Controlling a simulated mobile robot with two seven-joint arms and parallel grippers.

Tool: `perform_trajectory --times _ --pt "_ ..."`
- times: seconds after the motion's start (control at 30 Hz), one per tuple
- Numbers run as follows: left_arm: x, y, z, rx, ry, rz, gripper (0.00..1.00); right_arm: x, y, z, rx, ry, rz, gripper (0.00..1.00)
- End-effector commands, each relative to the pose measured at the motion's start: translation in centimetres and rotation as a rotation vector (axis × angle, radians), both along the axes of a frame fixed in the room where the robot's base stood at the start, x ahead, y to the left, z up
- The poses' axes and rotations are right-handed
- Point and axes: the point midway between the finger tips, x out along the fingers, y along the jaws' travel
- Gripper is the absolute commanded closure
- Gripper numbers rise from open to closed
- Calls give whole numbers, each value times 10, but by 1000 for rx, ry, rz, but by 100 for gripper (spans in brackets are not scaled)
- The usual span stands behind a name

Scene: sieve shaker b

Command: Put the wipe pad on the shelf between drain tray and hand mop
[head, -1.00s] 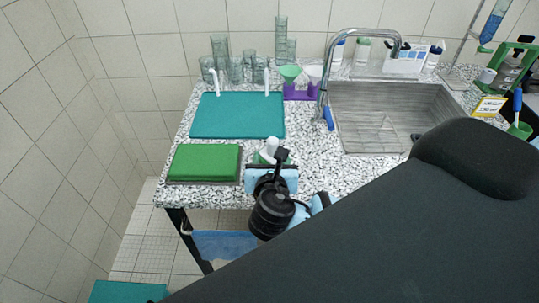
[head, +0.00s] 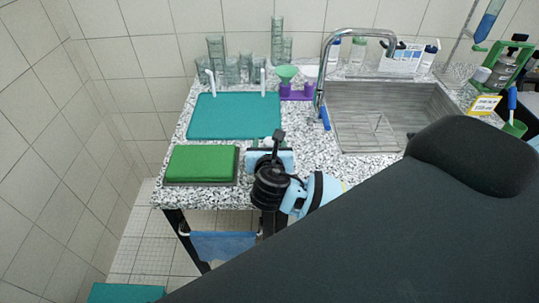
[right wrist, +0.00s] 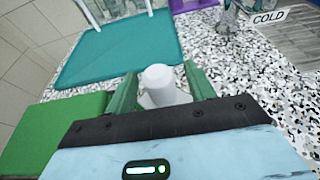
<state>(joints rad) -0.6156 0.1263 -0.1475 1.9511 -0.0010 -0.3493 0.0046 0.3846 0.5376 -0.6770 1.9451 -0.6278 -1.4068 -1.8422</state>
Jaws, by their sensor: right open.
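My right gripper (head: 268,146) is at the counter's front edge, just right of a green block-like pad (head: 203,163) on a thin grey tray (head: 168,183). In the right wrist view the gripper (right wrist: 163,88) has its green fingers apart, with a white, round-topped upright piece (right wrist: 158,84) between them. I cannot tell whether the fingers touch it; its lower part is hidden. In the head view my gripper mostly hides that piece. I cannot tell for sure which thing is the wipe pad, drain tray or hand mop. My left gripper is not in view.
A teal mat (head: 233,118) lies behind, with two white uprights. Clear glassware (head: 277,40), a purple holder (head: 298,92), a curved tap (head: 321,72) and a steel sink (head: 350,100) stand farther back and right. Blue material (head: 222,246) shows below the counter. Speckled counter is bare before the sink.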

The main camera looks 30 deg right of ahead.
Motion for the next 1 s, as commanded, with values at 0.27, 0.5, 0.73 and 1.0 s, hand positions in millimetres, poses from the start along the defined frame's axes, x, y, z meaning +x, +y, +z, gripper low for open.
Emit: perform_trajectory --times 0.27,0.5,0.73,1.0 --pt "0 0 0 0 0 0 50 0 0 0 1 1 0 75" --pt "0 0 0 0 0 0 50 0 0 0 0 0 0 99" --pt "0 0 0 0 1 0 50 0 0 2 1 0 0 99" --pt "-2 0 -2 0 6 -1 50 0 0 28 1 -4 0 99"
